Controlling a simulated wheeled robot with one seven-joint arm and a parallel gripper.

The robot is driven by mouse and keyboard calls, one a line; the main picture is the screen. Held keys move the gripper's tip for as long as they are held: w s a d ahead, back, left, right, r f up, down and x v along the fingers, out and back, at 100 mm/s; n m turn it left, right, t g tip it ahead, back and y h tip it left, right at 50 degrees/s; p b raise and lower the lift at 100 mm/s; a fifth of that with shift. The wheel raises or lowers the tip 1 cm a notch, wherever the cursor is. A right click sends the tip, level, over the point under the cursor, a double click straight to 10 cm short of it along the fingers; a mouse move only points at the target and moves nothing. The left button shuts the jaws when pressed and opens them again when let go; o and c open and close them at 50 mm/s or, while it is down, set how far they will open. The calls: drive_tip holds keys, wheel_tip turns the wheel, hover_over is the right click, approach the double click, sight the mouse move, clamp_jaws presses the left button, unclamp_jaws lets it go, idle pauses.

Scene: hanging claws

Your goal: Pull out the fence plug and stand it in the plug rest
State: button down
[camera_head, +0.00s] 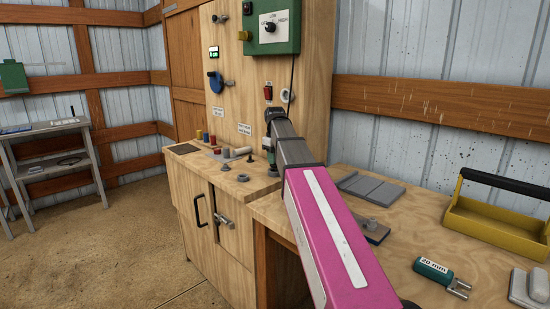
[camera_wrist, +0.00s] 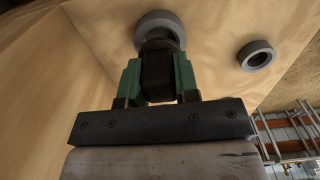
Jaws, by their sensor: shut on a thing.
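A second grey ring (camera_wrist: 256,56), empty, lies to the right in the wrist view. In the head view, a grey ring (camera_head: 242,177) sits left of my gripper. A pale round socket (camera_head: 286,95) is on the panel.
A green control box (camera_head: 271,27) with a dial hangs above, a black cable (camera_head: 292,72) running down from it. On the right bench are a yellow tool tray (camera_head: 495,222) and a green pronged tool (camera_head: 435,271).

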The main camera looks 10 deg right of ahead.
drive_tip(key=shift+f, duration=0.9)
drive_tip(key=c, duration=0.8)
unclamp_jaws()
